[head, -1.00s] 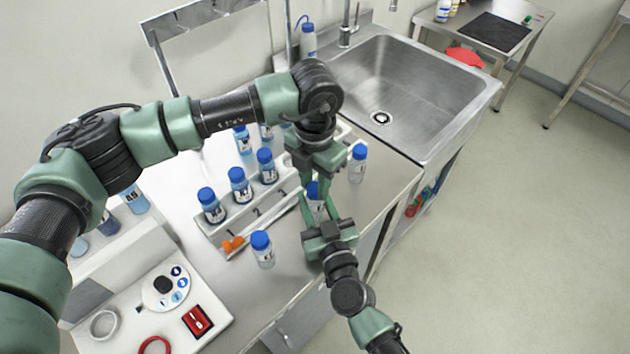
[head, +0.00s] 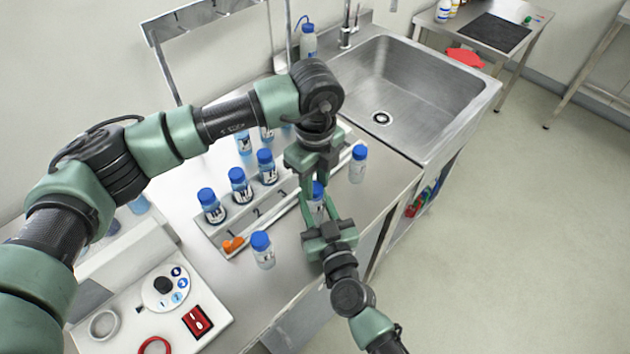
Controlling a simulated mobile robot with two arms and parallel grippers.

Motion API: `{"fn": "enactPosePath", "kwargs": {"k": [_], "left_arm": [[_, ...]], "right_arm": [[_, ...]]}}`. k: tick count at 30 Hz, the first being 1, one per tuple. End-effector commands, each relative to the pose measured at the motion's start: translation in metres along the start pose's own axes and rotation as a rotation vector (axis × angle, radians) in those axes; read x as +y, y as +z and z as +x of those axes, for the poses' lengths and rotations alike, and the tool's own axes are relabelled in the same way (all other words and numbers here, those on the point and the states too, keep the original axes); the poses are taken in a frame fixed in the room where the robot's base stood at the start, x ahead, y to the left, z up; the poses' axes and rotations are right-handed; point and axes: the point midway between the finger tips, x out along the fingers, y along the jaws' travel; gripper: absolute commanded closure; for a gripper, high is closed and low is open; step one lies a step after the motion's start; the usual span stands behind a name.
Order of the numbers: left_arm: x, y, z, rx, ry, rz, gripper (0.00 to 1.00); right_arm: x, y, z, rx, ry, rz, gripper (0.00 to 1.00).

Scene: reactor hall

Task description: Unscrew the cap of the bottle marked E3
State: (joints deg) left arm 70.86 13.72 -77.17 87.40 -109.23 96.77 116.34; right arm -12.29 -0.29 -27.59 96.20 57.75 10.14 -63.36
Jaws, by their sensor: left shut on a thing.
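A small clear bottle with a blue cap (head: 317,189) is between my two grippers, at the middle of the head view. The mark on this bottle cannot be read, so I cannot tell if it is E3. My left gripper (head: 316,186) comes down from above and is shut at the blue cap, its fingers partly covering it. My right gripper (head: 317,208) reaches in from below in the picture, with its fingers on both sides of the bottle's body. The bottle's base is hidden behind the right gripper.
A numbered rack (head: 240,221) with several blue-capped bottles stands left of the grippers. Loose capped bottles stand in front (head: 263,250) and at right (head: 358,164). Orange pieces (head: 233,244) lie by the rack. A sink (head: 410,90) is behind right; a white device (head: 150,300) is front left.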

Motion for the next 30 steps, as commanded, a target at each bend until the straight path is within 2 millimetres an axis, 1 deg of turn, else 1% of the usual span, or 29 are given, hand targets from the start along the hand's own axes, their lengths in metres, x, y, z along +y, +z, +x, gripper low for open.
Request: {"fn": "enactPosePath", "kwargs": {"k": [13,30], "left_arm": [[0.0,0.0,-0.002,0.001,0.0,0.003,1.0],[0.0,0.0,-0.021,0.0,0.0,0.003,1.0]], "right_arm": [[0.0,0.0,0.0,0.0,0.0,0.0,1.0],[0.0,0.0,0.0,0.0,0.0,0.0,1.0]]}}
